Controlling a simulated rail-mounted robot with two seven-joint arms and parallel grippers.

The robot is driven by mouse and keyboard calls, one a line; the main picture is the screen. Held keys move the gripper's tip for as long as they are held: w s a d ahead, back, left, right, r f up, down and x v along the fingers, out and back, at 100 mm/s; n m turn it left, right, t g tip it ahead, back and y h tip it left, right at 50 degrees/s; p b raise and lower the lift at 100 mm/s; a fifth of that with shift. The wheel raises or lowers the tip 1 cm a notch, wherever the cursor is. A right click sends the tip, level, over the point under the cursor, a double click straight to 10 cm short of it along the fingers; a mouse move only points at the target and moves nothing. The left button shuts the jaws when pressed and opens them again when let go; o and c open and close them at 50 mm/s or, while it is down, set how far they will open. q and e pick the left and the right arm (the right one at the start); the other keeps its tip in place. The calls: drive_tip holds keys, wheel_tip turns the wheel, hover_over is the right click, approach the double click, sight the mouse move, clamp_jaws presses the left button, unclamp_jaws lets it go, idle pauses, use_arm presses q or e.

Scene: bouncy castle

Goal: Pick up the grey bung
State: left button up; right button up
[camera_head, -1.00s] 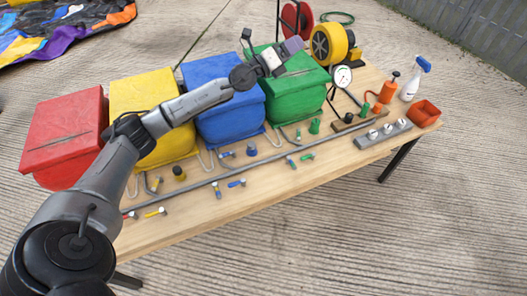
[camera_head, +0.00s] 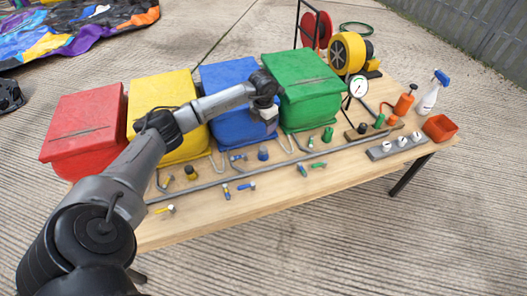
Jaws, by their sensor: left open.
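I cannot single out the grey bung for certain. My left gripper (camera_head: 268,112) is in front of the blue box's right side, close to the green box, and well left of the grey block. It is open, with its fingers small and hard to make out, and nothing shows in it. My right gripper is not in view.
Red (camera_head: 84,132), yellow (camera_head: 160,90), blue (camera_head: 224,75) and green (camera_head: 308,88) boxes line the back of the wooden table (camera_head: 300,190). Grey piping and small coloured fittings lie in front. A gauge (camera_head: 358,88), spray bottle (camera_head: 430,95) and orange tray (camera_head: 439,128) are at right.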

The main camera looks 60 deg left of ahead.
use_arm(q)
drive_tip(key=b, duration=0.3)
hover_over(263, 148)
wheel_tip(263, 148, down, 8)
drive_tip(key=shift+d+f, duration=0.1)
drive_tip(key=shift+f+b, duration=0.8)
drive_tip(key=shift+f, duration=2)
drive_tip(key=shift+c, duration=0.6)
drive_tip(key=c, duration=0.9)
